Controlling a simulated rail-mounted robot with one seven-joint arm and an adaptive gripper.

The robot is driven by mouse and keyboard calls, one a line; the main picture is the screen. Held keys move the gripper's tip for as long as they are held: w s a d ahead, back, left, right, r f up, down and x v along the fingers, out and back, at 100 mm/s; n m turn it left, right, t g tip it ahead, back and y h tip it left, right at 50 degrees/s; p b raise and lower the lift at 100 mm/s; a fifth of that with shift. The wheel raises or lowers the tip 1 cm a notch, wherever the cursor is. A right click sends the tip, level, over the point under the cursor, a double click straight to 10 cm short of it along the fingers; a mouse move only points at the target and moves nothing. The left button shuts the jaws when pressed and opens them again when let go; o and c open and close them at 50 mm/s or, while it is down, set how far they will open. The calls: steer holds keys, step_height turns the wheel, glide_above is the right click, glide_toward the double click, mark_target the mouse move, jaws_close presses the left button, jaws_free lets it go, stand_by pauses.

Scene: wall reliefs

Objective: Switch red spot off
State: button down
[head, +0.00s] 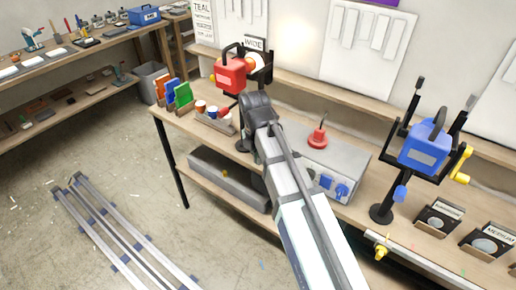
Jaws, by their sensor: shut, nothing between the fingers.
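The red spot (230,75) is a red box-shaped lamp with a dark handle on top, on a stand at the back of the workbench. A pale round face shows at its right side and an orange knob at its left. My arm reaches up from the bottom of the head view. Its dark end with my gripper (254,102) is just right of and below the red spot. The fingertips are hard to make out, and nothing is seen held. Contact with the lamp cannot be told. My arm hides part of the stand.
A grey box (323,160) with a red knob on top and blue sockets is right of my arm. A blue spot (424,146) with a yellow crank stands further right. Colored cards (180,94) and small cups are left. Rails (115,235) lie on the open floor.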

steer(key=shift+w+d+f+p, duration=0.45)
steer(key=shift+w+f, duration=0.15)
steer(key=shift+f, duration=0.25)
steer(key=shift+w+d+f+p, duration=0.4)
steer(key=shift+w+f, duration=0.2)
steer(key=shift+f, duration=0.2)
steer(key=shift+w+d+f+p, duration=0.4)
steer(key=shift+w+f, duration=0.2)
steer(key=shift+f, duration=0.25)
